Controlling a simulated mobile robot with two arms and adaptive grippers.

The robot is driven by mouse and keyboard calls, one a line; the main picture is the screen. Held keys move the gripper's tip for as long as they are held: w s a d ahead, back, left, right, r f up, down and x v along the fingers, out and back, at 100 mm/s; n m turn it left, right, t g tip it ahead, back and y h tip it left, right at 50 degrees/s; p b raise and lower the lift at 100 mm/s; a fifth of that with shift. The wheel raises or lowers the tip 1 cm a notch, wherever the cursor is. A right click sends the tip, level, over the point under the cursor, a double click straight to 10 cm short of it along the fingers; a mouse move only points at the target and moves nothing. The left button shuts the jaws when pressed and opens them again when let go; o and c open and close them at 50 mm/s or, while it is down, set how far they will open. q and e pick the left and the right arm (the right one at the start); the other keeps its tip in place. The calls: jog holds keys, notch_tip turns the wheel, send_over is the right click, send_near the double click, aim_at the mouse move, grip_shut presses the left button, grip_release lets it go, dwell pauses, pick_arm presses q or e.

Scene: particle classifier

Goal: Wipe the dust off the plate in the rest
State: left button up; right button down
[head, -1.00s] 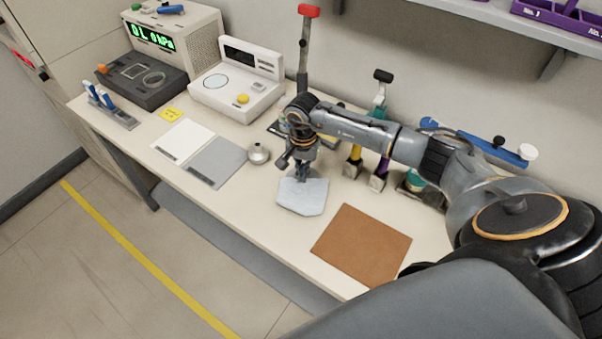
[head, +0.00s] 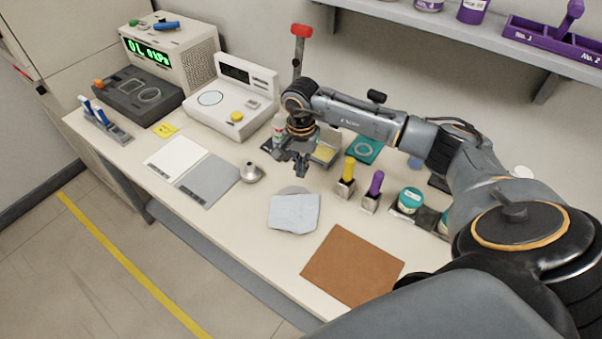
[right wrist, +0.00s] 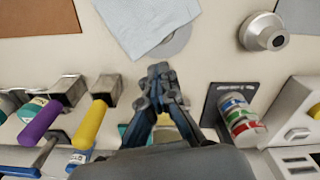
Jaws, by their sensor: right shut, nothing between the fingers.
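A light blue cloth (head: 293,214) lies on the bench, left of the brown mat. It also shows at the top of the right wrist view (right wrist: 145,22). A round grey disc (head: 294,189) sticks out from under the cloth's back edge, and its rim shows in the right wrist view (right wrist: 178,42). The cloth covers most of the disc, so I cannot tell whether it is the plate or its rest, or see any dust. My right gripper (head: 301,172) is shut and empty, behind and apart from the cloth. Its fingers (right wrist: 161,70) point towards the disc. My left gripper is out of view.
A brown mat (head: 352,265) lies at the front right. A metal weight-like piece (head: 251,173) and a white-and-grey card (head: 205,178) are to the left. Yellow (head: 348,170) and purple (head: 375,184) handled tools stand to the right.

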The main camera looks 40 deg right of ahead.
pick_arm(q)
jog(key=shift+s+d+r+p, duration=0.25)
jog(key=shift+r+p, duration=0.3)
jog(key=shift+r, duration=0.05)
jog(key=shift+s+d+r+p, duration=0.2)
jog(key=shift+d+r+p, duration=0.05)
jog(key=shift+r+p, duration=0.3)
pick_arm(e)
notch_tip(320, 180, up, 4)
jog(key=shift+d, duration=0.15)
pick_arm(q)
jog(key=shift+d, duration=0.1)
